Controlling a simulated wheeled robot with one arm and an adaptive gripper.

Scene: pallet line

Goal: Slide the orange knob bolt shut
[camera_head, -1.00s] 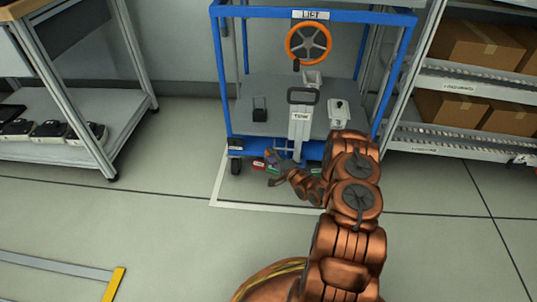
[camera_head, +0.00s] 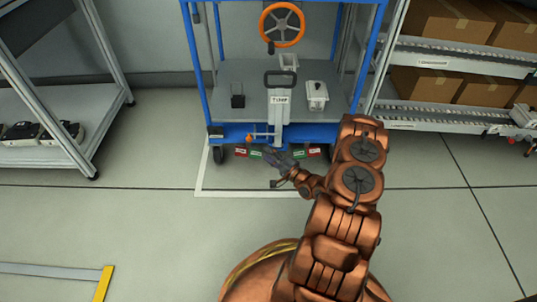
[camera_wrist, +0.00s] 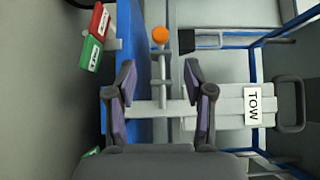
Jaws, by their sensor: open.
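The orange knob (camera_wrist: 160,34) sits at the end of a thin grey bolt rod (camera_wrist: 162,75) in the wrist view. In the head view the knob (camera_head: 249,138) is small, at the left end of the bolt, low on the front of the blue cart (camera_head: 215,131). My gripper (camera_wrist: 160,68) is open, its two purple-padded fingers on either side of the rod in the picture. The knob shows beyond the fingertips; I cannot tell whether anything touches. In the head view my gripper (camera_head: 270,153) is just below and right of the knob.
A grey TOW handle (camera_head: 279,104) rises beside the bolt. Red (camera_head: 240,152) and green (camera_head: 256,153) tags hang under the cart edge, with another pair to the right. Shelving with boxes (camera_head: 445,35) stands right, a rack (camera_head: 70,130) left. Floor around the cart's front is open.

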